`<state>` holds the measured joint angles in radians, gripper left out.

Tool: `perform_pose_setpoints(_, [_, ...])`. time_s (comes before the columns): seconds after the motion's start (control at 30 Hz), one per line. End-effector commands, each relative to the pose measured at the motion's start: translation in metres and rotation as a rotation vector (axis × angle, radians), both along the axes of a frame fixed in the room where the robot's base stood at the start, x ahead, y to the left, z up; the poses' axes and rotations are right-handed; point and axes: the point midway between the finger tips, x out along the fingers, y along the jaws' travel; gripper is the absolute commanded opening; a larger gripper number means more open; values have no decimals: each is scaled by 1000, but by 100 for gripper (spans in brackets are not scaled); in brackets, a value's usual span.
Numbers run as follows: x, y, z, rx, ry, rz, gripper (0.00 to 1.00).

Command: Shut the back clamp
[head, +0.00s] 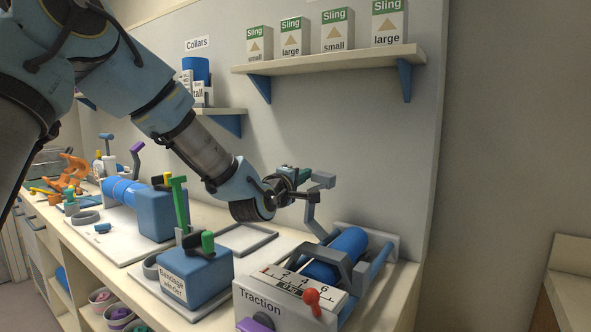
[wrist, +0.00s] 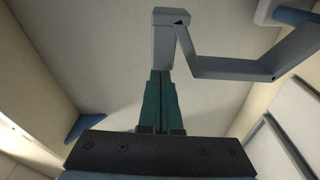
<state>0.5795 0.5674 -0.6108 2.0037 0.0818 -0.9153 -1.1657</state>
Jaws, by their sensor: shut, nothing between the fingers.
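The traction unit (head: 258,304) stands at the right end of the counter, with a blue roller (head: 340,252) along it. A grey cranked arm (head: 312,212) rises at its back end, seemingly the back clamp, standing up and open. Another grey clamp arm (head: 337,259) lies across the roller nearer the front. My gripper (head: 308,173) is shut and empty, its teal fingers at the top of the raised arm. In the wrist view the shut fingertips (wrist: 161,72) are just below the raised arm's square end (wrist: 172,24); I cannot tell whether they touch.
A red-knobbed lever (head: 312,296) and a scale are on the traction unit's front. The bandage winder (head: 195,277) stands to its left, with a blue box (head: 168,213) behind. A shelf with sling boxes (head: 340,62) hangs above. An empty grey frame (head: 245,238) lies on the counter.

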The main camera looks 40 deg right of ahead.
Motion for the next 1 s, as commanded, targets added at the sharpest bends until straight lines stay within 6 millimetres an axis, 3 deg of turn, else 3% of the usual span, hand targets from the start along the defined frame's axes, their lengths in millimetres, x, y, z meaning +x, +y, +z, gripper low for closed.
perform_pose_setpoints(0.67, [-12, -2, -1, 6, -30, -1, 0])
perform_pose_setpoints(1.0, [-48, -11, -1, 56, -230, -4, 0])
